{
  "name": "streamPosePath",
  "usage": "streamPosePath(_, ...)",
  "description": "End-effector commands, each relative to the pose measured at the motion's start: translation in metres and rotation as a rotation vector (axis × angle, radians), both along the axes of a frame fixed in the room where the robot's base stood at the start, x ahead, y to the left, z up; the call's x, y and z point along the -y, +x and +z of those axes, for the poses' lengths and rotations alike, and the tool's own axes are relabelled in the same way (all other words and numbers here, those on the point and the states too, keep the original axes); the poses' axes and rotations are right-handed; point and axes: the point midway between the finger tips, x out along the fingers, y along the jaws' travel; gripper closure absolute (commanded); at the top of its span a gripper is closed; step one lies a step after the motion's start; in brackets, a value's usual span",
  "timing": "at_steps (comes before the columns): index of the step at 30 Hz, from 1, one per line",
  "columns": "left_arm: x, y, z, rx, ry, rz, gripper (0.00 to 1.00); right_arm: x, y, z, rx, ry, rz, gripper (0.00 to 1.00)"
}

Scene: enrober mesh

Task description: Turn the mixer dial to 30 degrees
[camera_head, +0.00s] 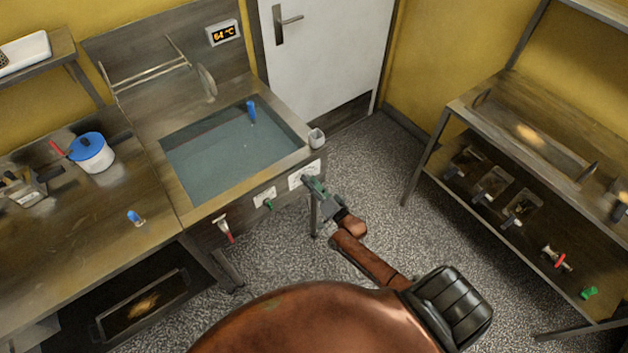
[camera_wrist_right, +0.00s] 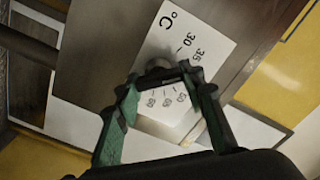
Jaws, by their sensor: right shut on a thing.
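The mixer dial is a round grey knob (camera_wrist_right: 158,66) in front of a white scale plate (camera_wrist_right: 200,40) marked °C, with 30 and 35 legible and more numbers below. The plate (camera_head: 304,174) is on the front of the water basin unit, near its right corner. My right gripper (camera_head: 312,183) reaches this plate from the front. In the wrist view the green-padded fingers of the right gripper (camera_wrist_right: 160,78) are on both sides of the knob and shut on it. The knob's pointer cannot be made out. My left gripper is not in view.
A smaller plate with a green handle (camera_head: 267,203) and a red-handled valve (camera_head: 225,231) are on the same front, to the left. The basin (camera_head: 235,150) holds water and a blue object (camera_head: 251,111). A display (camera_head: 222,34) reads 64 °C. A shelf rack (camera_head: 530,150) stands right.

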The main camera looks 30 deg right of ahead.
Motion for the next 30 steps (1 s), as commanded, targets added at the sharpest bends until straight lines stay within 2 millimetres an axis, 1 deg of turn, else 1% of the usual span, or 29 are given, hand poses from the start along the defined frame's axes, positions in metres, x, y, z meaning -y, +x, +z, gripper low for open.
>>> streamPosePath(1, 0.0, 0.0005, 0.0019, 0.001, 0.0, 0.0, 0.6, -0.0035, -0.0014, -0.0026, -0.004, -0.042, 0.003, 0.87)
streamPosePath(6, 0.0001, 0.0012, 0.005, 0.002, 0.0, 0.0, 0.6, -0.0039, -0.0017, -0.0032, 0.008, -0.198, 0.003, 0.87)
streamPosePath(15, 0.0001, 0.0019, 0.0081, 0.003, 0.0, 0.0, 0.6, -0.0048, -0.0021, -0.0039, 0.024, -0.42, 0.004, 0.87)
streamPosePath(24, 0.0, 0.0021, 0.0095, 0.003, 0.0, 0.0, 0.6, -0.0049, -0.0025, -0.0049, 0.032, -0.541, 0.004, 0.87)
streamPosePath(30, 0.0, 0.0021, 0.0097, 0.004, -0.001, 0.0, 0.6, -0.0049, -0.0028, -0.0054, 0.033, -0.567, 0.005, 0.87)
